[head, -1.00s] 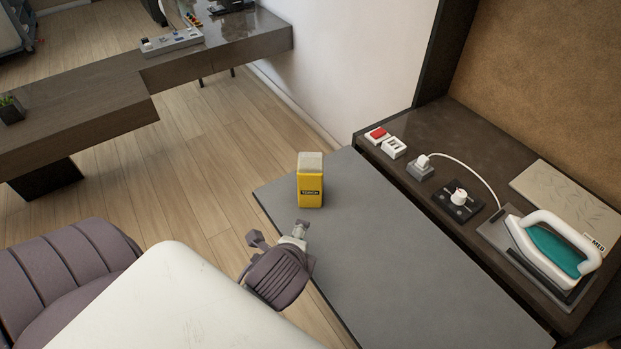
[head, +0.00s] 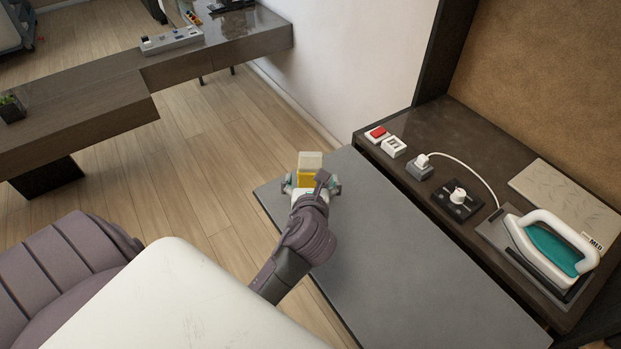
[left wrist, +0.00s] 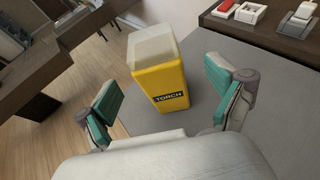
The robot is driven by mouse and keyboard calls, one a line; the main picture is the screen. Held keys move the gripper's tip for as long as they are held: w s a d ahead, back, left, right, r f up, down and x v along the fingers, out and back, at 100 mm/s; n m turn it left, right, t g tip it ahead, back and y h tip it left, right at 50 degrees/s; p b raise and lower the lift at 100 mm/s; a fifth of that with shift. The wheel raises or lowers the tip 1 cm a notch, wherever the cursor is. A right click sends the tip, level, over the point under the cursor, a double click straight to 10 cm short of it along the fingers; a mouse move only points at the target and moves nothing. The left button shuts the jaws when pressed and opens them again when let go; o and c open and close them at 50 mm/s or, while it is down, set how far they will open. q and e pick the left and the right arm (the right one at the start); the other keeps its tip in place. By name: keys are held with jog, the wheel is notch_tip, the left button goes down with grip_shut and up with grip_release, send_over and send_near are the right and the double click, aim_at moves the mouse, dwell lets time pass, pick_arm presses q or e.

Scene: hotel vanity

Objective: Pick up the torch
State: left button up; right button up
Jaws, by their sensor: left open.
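The torch (head: 309,170) is a yellow box with a pale top, standing upright on the grey board near its far left corner. In the left wrist view the torch (left wrist: 158,75) shows its black "TORCH" label and stands between and just beyond the fingers. My left gripper (head: 311,186) is open, its fingers spread to either side of the torch, and it hides the torch's lower part in the head view. In the left wrist view the teal pads of my left gripper (left wrist: 160,100) look apart from the torch. My right gripper is not in view.
The grey board (head: 400,250) is otherwise clear. On the dark counter (head: 445,125) to the right are a red switch (head: 377,132), a plug with a cord (head: 421,165), a black dial box (head: 458,197) and an iron (head: 550,245). A wall (head: 340,60) stands behind.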

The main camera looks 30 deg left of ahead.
pick_arm(q)
jog(key=p+x, duration=0.1)
jog(key=x, duration=0.5)
jog(key=shift+a+f, duration=0.25)
jog(key=shift+c, duration=1.3)
jog(key=c, duration=1.1)
jog(key=shift+r, duration=0.1)
jog(key=shift+c, duration=0.4)
jog(key=shift+r, duration=0.1)
